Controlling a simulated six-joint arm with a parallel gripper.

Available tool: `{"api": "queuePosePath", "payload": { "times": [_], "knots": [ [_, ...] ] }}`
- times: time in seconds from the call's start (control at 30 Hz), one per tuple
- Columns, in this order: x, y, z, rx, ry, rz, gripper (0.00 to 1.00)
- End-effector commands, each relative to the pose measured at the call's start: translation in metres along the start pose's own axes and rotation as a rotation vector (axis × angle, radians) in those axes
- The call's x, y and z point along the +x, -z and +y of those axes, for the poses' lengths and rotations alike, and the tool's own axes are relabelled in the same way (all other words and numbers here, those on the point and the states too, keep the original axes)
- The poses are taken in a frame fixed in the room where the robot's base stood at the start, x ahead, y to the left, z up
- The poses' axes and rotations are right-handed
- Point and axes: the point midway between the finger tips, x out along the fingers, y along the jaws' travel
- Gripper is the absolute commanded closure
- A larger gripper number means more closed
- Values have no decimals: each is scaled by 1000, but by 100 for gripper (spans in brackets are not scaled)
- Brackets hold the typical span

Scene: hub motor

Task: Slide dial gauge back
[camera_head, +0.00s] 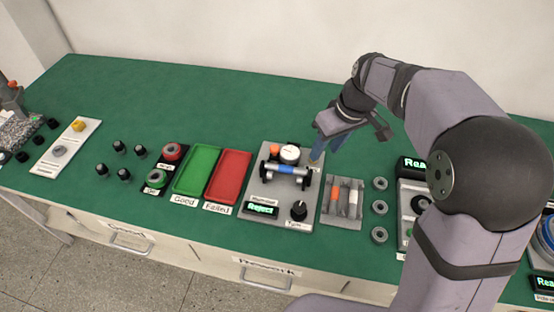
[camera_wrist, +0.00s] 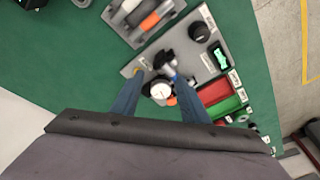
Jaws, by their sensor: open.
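The dial gauge (camera_head: 290,153) has a round white face and sits at the back of a grey fixture plate (camera_head: 256,183). An orange round part (camera_head: 274,149) is beside it on the left. A shaft with a blue middle (camera_head: 286,169) lies across dark supports in front of it. My gripper (camera_head: 324,149) is open and empty, to the right of the gauge and apparently above the plate's back right corner. In the wrist view, the gauge face (camera_wrist: 160,91) appears between the spread blue fingers of my gripper (camera_wrist: 163,76); contact cannot be told.
The plate carries a green-lit "Reject" display (camera_head: 261,208) and a black knob (camera_head: 299,210). Red (camera_head: 229,177) and green (camera_head: 196,170) trays lie to the left. A grey holder with orange and white parts (camera_head: 342,202) stands right. The table behind the plate is clear.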

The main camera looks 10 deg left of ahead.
Motion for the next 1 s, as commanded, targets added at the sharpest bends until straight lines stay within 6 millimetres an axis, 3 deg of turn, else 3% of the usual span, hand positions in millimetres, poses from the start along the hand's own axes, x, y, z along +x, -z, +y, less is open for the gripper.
{"api": "queuePosePath", "payload": {
  "times": [0.03,0.1,0.23,0.4,0.73,1.0],
  "knots": [
    [26,18,-4,-69,13,20,59],
    [38,42,-12,-160,29,49,59],
    [55,77,-26,-299,53,95,59],
    [64,103,-40,-408,69,133,59],
    [67,110,-44,-440,74,144,59],
    [94,114,-48,-439,75,141,59]
  ]
}}
